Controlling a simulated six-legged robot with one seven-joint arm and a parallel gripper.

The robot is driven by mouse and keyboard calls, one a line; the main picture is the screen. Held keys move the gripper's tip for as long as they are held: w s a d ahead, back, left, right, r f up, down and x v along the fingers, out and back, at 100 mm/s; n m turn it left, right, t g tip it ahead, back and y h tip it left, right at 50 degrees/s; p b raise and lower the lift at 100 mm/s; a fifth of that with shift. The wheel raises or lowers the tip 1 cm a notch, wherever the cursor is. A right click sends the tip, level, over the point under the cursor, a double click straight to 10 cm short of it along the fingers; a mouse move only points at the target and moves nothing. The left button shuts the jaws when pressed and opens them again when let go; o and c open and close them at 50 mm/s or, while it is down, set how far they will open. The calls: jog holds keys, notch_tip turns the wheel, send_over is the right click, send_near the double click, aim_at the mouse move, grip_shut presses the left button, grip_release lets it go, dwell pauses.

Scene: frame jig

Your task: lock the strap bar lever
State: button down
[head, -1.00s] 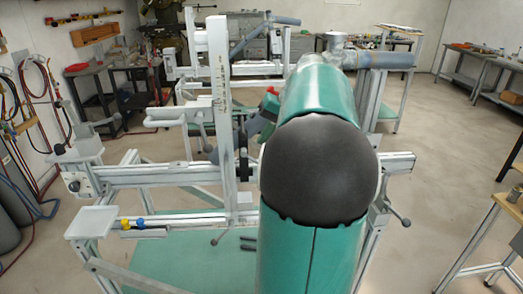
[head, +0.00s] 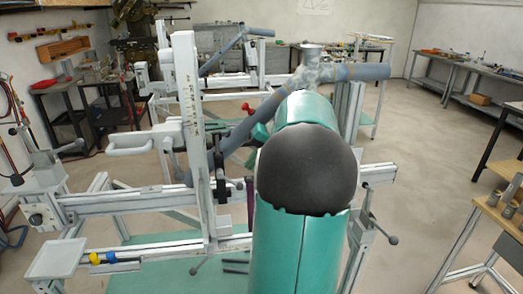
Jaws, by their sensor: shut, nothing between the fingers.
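The frame jig (head: 150,203) stands in front of me, with a white upright post (head: 186,110) bearing a scale. Several levers show, and I cannot tell which is the strap bar lever. One with a round knob (head: 392,240) hangs at the right, one (head: 196,270) hangs below the post, and one (head: 73,146) is at the left. A red-topped part (head: 247,108) shows beside my green arm. A grey tube (head: 240,132) slants down from the tube joint (head: 312,68) behind the post. My gripper cannot be made out; my arm hides the area behind it.
A white tray (head: 57,257) juts out at the lower left, beside yellow and blue knobs (head: 103,257). A wooden-topped bench (head: 497,215) stands at the right. Open floor (head: 430,170) lies between it and the jig. Further benches line the walls.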

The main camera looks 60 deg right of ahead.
aim_at(241, 184)
jog(key=x, duration=0.6)
jog(key=shift+w+f, duration=0.2)
jog(key=shift+a, duration=0.1)
